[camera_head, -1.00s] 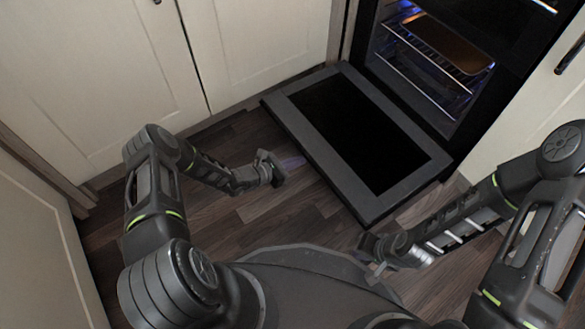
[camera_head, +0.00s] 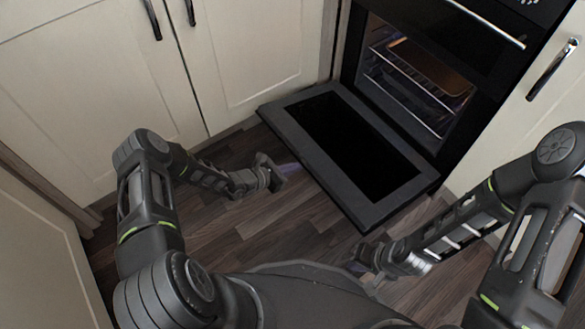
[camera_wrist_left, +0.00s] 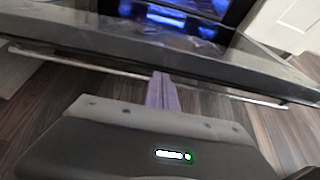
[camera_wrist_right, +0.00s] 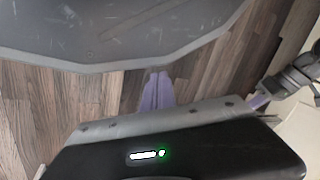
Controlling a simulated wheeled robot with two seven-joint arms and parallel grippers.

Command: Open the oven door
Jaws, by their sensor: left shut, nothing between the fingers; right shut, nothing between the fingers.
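The oven (camera_head: 425,75) stands at the upper right in the head view, with wire racks and a tray (camera_head: 432,62) inside. Its door (camera_head: 278,118) is hinged down and lies open, roughly flat, out over the floor. My left gripper (camera_head: 291,168) is shut and empty, just left of the door's outer edge. In the left wrist view its purple fingers (camera_wrist_left: 162,92) point at the door's edge and long handle bar (camera_wrist_left: 85,66). My right gripper (camera_head: 357,266) is shut and empty near the door's near corner. Its fingers (camera_wrist_right: 157,90) show in the right wrist view, over floor.
Cream cupboards with dark handles (camera_head: 152,20) stand at the left and back. Another cream cupboard (camera_head: 520,105) is right of the oven. A second handle (camera_head: 487,24) crosses the panel above the oven opening. Wooden floor (camera_head: 250,212) is clear between my arms.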

